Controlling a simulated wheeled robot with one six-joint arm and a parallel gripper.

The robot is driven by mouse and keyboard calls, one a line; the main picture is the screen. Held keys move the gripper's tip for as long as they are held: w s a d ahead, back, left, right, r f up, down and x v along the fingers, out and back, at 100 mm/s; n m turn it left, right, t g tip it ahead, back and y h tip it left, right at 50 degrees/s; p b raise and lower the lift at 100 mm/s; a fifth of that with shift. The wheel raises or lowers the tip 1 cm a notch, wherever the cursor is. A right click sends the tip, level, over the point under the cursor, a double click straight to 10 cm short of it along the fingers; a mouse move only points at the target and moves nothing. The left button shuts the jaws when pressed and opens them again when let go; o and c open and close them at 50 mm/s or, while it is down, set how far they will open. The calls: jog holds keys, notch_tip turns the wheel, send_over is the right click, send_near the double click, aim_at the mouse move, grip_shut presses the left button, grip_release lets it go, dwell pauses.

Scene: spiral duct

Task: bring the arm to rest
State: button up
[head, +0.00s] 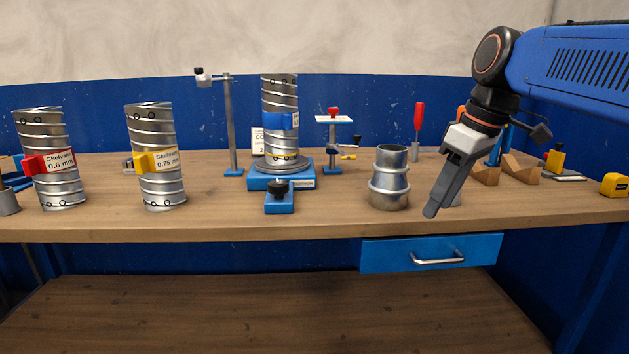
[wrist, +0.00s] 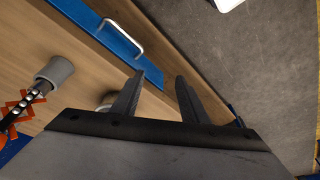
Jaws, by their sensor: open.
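My gripper (head: 436,206) hangs at the right of the head view, pointing down and to the left, in front of the bench's front part. In the wrist view my gripper (wrist: 160,82) shows two dark fingers spread apart with nothing between them. My arm comes in from the upper right and bends down at the wrist. The silver ringed duct fitting (head: 389,180) stands upright on the bench just left of my gripper, apart from it in the picture.
The workbench (head: 330,222) has a blue drawer (head: 430,254) below its edge. Two labelled spiral ducts (head: 50,160) (head: 155,160) stand at left. Another duct (head: 281,100) stands on a blue base (head: 270,178). A red-handled tool (head: 419,118), wooden blocks (head: 520,168) and a yellow tape measure (head: 615,185) are at right.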

jog(key=s+d+f+m+t+h, duration=0.1)
jog(key=s+f+m, duration=0.3)
jog(key=s+f, duration=0.4)
jog(key=s+d+f+m+t+h, duration=0.1)
jog(key=s+d+f+m, duration=0.3)
jog(key=f, duration=1.2)
jog(key=s, duration=0.4)
jog(key=shift+s+f, duration=0.2)
jog(key=shift+s, duration=0.05)
